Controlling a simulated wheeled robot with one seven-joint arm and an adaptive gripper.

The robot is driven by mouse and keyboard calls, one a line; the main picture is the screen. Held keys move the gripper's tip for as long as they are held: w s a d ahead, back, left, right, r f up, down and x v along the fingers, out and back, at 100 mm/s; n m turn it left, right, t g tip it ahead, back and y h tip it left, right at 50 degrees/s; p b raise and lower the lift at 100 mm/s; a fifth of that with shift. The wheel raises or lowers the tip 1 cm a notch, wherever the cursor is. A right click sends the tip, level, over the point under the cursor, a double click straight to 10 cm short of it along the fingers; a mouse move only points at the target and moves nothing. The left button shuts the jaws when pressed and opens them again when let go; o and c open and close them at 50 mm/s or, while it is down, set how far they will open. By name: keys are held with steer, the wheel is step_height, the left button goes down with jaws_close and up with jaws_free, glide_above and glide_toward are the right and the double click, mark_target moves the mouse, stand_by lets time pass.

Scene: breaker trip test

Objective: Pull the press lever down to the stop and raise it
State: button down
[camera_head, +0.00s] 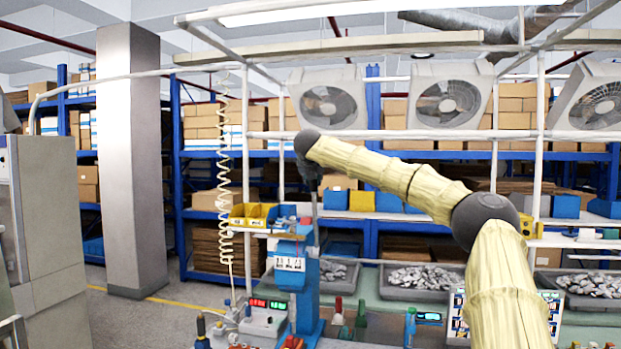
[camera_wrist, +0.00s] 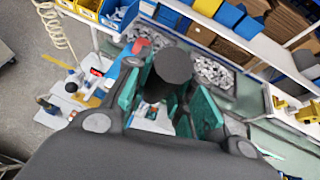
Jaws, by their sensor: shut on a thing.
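The blue press (camera_head: 304,285) stands on the bench, left of the middle in the head view, with a light-blue block with white-faced parts on its front. My gripper (camera_head: 311,178) is at the top of the lever, small and dark in the head view. In the wrist view the teal finger pads of my gripper (camera_wrist: 165,103) stand on both sides of the lever's black round knob (camera_wrist: 172,66), shut on it. The lever's lower joint is hard to make out.
Grey bins of metal parts (camera_head: 420,277) stand behind the bench top. Yellow bins (camera_head: 253,215) sit left of the press. A coiled cream cable (camera_head: 226,190) hangs at the left.

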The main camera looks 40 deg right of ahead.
steer(key=c, duration=1.2)
jaws_free()
steer(key=v, duration=1.1)
steer(key=shift+s+a+r, duration=0.2)
steer(key=shift+s+a, duration=0.05)
steer(key=shift+f, duration=0.1)
